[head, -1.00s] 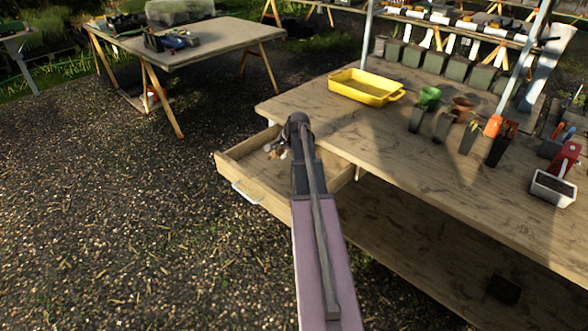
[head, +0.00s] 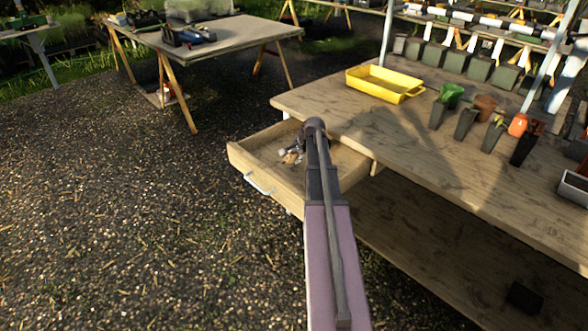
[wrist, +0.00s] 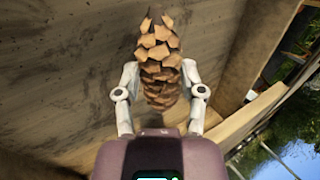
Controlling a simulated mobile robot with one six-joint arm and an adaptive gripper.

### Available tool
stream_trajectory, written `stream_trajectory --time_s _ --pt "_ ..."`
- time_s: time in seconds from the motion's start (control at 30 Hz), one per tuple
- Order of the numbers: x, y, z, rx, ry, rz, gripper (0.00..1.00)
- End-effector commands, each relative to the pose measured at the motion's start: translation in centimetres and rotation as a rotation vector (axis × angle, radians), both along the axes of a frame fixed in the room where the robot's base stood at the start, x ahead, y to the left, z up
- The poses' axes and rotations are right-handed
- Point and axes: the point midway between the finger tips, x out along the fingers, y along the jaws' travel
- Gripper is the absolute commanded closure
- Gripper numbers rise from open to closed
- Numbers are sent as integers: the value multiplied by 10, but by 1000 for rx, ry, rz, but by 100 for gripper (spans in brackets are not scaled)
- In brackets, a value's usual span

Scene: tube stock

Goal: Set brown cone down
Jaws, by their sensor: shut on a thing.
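A brown pine cone (wrist: 160,45) with overlapping, lighter-tipped scales stands out in the wrist view. My gripper (wrist: 160,78) is shut on it, with one pale finger on each side of its near part. In the head view my gripper (head: 291,154) is over or inside the open wooden drawer (head: 265,180). A small brown patch there seems to be the cone, but my arm hides part of the area. I cannot tell whether the cone touches the drawer floor.
The drawer sticks out from under the wooden bench (head: 430,150). Another table (head: 195,40) stands at the back left, with open gravel between.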

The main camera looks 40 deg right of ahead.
Motion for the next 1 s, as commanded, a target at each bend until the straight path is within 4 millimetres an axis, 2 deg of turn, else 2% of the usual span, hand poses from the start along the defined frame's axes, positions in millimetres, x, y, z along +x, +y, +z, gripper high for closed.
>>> stream_trajectory --time_s 0.53,1.0 --pt "1 1 -6 0 0 1 99" --pt "1 1 -39 0 0 1 99"
